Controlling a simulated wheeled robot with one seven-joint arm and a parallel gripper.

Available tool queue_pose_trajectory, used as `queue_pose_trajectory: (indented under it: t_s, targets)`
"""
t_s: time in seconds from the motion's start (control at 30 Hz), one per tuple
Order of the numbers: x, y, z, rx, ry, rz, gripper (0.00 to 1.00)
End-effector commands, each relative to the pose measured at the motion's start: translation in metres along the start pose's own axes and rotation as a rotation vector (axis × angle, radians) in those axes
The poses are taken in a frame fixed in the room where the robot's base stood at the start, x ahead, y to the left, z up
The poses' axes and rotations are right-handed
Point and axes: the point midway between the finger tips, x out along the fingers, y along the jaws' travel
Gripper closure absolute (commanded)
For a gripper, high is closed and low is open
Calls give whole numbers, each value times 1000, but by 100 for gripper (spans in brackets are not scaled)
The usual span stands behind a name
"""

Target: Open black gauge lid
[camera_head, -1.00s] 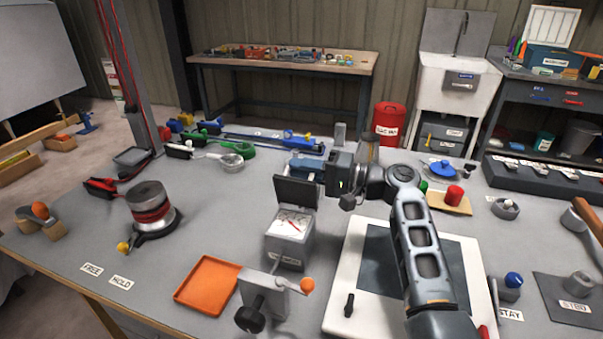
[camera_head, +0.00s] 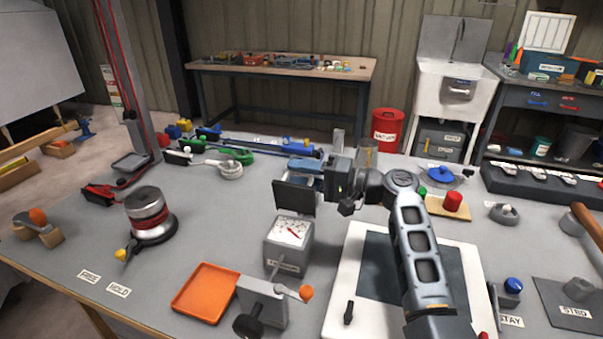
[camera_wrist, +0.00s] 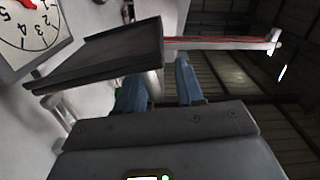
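The gauge (camera_head: 287,247) is a grey box with a white dial and a red needle, on the table left of the white board. Its black lid (camera_head: 294,197) stands raised, near upright, at the back of the box, with the dial uncovered. In the wrist view the lid (camera_wrist: 100,58) shows as a dark slab, with part of the dial (camera_wrist: 30,35) at upper left. My gripper (camera_head: 306,170) is just behind the lid. Whether a finger touches the lid I cannot tell.
An orange tray (camera_head: 206,292) and a grey clamp with an orange knob (camera_head: 306,293) are in front of the gauge. A red-banded drum (camera_head: 150,215) stands to the left. Tools with green and blue handles lie behind. The table between drum and gauge is clear.

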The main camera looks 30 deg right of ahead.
Motion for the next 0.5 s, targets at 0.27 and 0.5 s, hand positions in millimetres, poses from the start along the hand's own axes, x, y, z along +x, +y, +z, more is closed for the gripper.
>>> queue_pose_trajectory:
  t_s: [0.27, 0.5]
  targets:
    - [-33, 3, 0, 0, 4, 1, 63]
    - [-68, 1, 0, 0, 2, 0, 63]
